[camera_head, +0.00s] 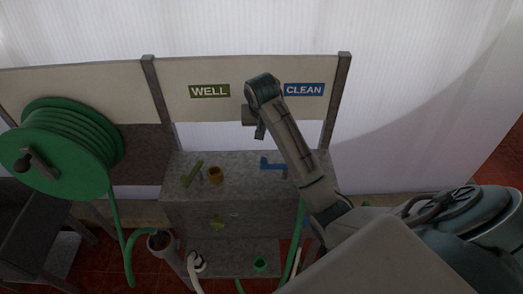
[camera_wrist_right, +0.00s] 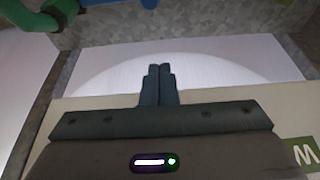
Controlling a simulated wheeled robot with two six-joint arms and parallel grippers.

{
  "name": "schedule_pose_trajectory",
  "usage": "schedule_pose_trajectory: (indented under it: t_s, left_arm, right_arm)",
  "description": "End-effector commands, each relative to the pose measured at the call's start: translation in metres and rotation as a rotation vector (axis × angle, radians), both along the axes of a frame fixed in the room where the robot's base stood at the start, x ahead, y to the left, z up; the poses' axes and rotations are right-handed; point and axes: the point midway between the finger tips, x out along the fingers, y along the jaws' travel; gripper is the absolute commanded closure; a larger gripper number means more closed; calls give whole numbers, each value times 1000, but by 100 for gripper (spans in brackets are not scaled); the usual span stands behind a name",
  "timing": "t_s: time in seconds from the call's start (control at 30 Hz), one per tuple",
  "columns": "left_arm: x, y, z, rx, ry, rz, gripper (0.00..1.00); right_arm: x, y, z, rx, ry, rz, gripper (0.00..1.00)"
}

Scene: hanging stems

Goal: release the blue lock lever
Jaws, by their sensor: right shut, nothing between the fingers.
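The blue lock lever (camera_head: 273,164) lies on top of the grey stone-like block, below the CLEAN sign, in the head view. A blue part, likely this lever, shows at the top edge of the right wrist view (camera_wrist_right: 105,3), mostly cut off. My right gripper (camera_head: 260,132) is above and behind the lever, in front of the panel between the two signs, apart from the lever. Its fingers (camera_wrist_right: 159,80) are together with nothing between them. My left gripper is not in view.
A green lever (camera_head: 192,174) and a brass-coloured fitting (camera_head: 215,175) stand left on the block (camera_head: 240,187). The WELL sign (camera_head: 209,91) and CLEAN sign (camera_head: 304,90) are on the panel. A green hose reel (camera_head: 65,145) is at left. A post (camera_head: 336,95) stands right.

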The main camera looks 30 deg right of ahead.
Motion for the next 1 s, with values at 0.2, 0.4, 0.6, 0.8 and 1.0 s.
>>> schedule_pose_trajectory:
  t_s: [0.2, 0.4, 0.6, 0.8, 1.0]
  left_arm:
    - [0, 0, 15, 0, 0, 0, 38]
    - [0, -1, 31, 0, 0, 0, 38]
    - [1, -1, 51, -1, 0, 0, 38]
    - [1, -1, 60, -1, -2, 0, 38]
    - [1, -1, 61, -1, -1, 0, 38]
  right_arm:
    - [8, -6, -31, 1, 7, -1, 100]
    - [21, -13, -72, 1, 7, -1, 100]
    - [10, -6, -86, 1, 3, 2, 100]
    - [-5, 3, -88, 0, 2, 1, 100]
    - [-8, 5, -90, 1, 1, 0, 100]
